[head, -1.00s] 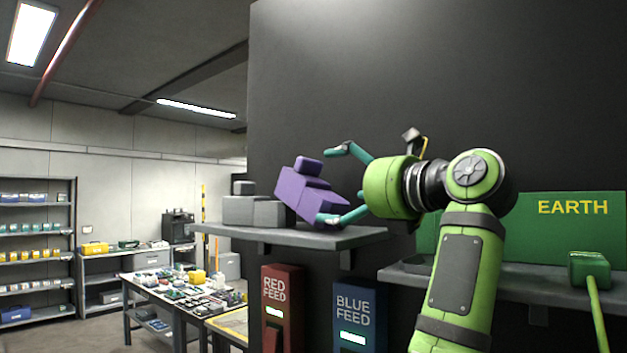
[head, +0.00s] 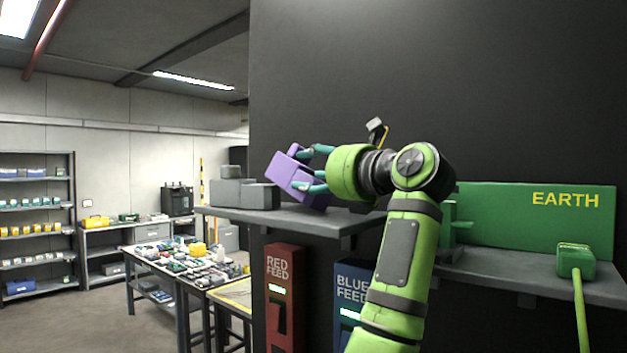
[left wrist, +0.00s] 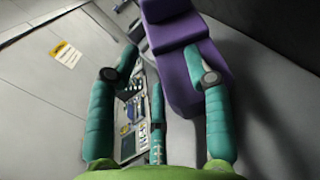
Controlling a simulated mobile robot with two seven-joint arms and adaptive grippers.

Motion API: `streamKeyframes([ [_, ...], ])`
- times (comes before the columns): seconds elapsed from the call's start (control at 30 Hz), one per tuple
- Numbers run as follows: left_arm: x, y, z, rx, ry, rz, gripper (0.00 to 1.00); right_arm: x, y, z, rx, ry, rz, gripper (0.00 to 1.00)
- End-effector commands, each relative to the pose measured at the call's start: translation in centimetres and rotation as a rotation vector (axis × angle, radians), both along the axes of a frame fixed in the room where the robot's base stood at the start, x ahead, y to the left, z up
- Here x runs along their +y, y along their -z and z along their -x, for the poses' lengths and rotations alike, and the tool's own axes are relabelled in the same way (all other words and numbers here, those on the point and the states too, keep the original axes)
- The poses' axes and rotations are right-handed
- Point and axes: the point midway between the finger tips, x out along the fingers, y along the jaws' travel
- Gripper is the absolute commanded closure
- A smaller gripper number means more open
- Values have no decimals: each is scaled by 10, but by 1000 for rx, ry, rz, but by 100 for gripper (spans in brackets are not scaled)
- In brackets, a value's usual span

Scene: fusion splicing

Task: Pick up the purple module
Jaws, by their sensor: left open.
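The purple module (head: 286,172) is a stepped block. It sits tilted at the shelf, beside grey blocks, in the head view. My left gripper (head: 303,170) is at its right side, with teal fingers above and below its near part; these cover some of it. In the left wrist view the purple module (left wrist: 184,62) runs under the right-hand finger, while the left-hand finger of the gripper (left wrist: 160,76) stands apart from it. The gripper is open, and I cannot tell whether a finger touches the module. My right gripper is not in view.
Grey blocks (head: 235,193) stand on the grey shelf (head: 335,219) left of the module. A dark wall (head: 350,70) rises behind. Red feed (head: 283,300) and blue feed (head: 348,282) boxes hang below. The green EARTH panel (head: 530,225) and a green plug (head: 575,260) are at right.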

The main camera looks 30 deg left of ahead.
Motion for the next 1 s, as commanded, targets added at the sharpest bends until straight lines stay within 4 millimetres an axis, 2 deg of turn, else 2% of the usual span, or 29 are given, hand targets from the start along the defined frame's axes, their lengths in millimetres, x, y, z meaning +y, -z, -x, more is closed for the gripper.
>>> streamKeyframes([
  [0.03,1,1,0,3,-1,3,92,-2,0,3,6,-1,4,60],
  [0.07,1,1,0,3,-1,3,100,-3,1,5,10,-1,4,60],
  [0.3,0,2,-1,3,-1,4,100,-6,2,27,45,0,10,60],
  [0.67,0,-2,0,1,-1,3,100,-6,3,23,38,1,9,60],
  [0.87,0,-17,1,-1,-1,3,100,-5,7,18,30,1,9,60],
  [1.0,0,-40,1,-1,1,3,100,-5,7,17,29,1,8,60],
])
